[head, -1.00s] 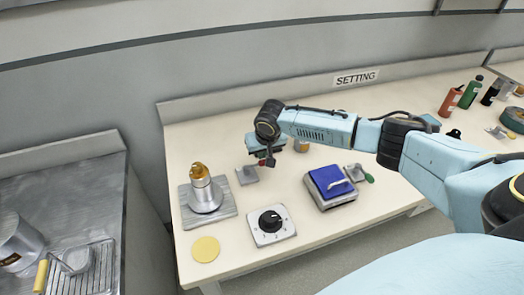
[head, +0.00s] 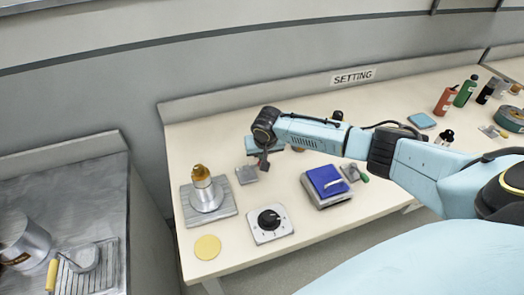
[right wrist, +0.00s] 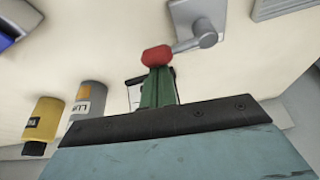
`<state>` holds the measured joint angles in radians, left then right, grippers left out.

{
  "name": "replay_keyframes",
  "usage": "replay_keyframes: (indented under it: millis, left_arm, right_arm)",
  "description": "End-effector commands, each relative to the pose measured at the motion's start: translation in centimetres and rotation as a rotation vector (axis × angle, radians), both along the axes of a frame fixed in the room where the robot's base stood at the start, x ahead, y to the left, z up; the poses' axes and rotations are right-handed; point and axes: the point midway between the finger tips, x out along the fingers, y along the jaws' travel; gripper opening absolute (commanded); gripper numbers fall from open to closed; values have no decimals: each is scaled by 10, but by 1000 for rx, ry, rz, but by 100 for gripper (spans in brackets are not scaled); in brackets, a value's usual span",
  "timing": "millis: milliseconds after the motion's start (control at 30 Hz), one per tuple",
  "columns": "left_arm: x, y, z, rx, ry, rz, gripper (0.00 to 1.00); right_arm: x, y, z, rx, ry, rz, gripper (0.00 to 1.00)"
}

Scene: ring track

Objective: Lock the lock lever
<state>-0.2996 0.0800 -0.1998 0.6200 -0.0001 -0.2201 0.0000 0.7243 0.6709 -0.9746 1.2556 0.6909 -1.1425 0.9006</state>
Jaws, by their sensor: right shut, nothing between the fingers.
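The lever with a red knob (right wrist: 157,56) has a grey arm (right wrist: 192,43) on a grey plate (right wrist: 184,12) in the right wrist view. In the head view its grey plate (head: 246,175) lies on the bench between the metal cylinder and the blue-topped box; the knob is hidden behind my gripper there. My right gripper (head: 264,164) is shut and empty over the plate's right side. In the right wrist view its green fingertips (right wrist: 158,72) are right at the red knob, touching or nearly so. My left gripper is not in view.
A metal cylinder with an amber top (head: 204,190) stands left on the bench (head: 325,232). A dial box (head: 269,223) and a yellow disc (head: 207,247) are in front. A blue-topped box (head: 325,184) and a green-handled piece (head: 354,173) lie to the right.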

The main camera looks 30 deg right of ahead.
Motion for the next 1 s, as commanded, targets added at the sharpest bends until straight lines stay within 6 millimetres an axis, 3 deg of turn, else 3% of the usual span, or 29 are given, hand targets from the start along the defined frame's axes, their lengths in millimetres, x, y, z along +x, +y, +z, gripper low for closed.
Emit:
replay_keyframes:
  millis: [267, 600, 1000]
  left_arm:
    - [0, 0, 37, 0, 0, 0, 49]
    - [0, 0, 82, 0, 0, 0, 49]
    - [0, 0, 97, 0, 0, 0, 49]
  right_arm:
    - [-9, 3, 4, 4, 6, -122, 0]
    - [-24, 10, 3, 3, 7, -406, 0]
    - [-31, 24, 0, 3, 4, -786, 0]
